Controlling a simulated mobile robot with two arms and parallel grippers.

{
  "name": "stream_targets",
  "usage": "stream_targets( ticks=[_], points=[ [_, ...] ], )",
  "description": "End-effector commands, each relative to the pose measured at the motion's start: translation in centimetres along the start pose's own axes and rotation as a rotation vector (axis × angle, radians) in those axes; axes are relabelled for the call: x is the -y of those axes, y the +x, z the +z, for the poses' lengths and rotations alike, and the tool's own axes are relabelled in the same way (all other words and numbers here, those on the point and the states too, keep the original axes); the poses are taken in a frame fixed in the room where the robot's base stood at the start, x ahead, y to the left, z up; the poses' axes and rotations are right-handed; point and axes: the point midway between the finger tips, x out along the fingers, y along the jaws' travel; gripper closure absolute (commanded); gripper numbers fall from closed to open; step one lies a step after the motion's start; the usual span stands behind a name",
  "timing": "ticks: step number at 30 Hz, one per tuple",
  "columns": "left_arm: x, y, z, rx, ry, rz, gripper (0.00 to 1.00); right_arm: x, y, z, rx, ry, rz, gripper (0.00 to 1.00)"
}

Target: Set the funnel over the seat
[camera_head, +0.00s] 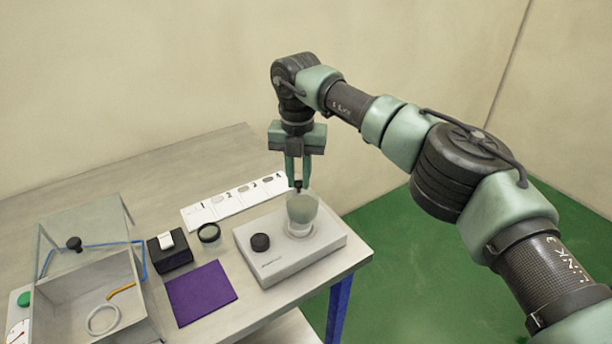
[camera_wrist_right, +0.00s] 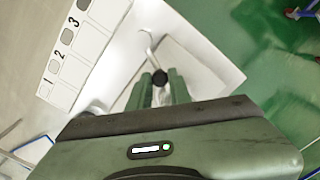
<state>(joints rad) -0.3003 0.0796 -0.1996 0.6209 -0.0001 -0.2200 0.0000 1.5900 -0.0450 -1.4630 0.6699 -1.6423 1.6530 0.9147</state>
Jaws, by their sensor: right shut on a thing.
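The funnel (camera_head: 302,208) is a grey-green, cup-shaped piece in the head view, over the right part of a pale flat base unit (camera_head: 275,266). The seat (camera_head: 299,232) is a pale round ring on that unit, just under the funnel. I cannot tell whether the two touch. My right gripper (camera_head: 298,184) points down from above, its fingers shut on a small dark part at the funnel's rim. In the right wrist view a black round end (camera_wrist_right: 159,77) shows between the fingers, and the gripper body hides much below. My left gripper is not in view.
A black knob (camera_head: 260,242) stands on the unit. Left of it are a purple mat (camera_head: 201,292), a black ring (camera_head: 209,233), a black block (camera_head: 170,256) and a box (camera_head: 62,305) with a raised clear lid. A numbered white strip (camera_head: 235,202) lies behind.

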Motion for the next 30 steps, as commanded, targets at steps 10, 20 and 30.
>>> stream_targets(
  ticks=[10,20,30],
  points=[
    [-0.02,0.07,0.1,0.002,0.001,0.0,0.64,-0.29,-0.09,0.01,0.004,0.058,0.001,1.0],
    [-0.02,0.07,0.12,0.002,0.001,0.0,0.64,-0.31,-0.12,0.01,0.004,0.059,0.002,1.0],
    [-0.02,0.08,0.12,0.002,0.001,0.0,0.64,-0.28,-0.06,-0.03,0.002,0.057,0.001,0.59]
  ],
)
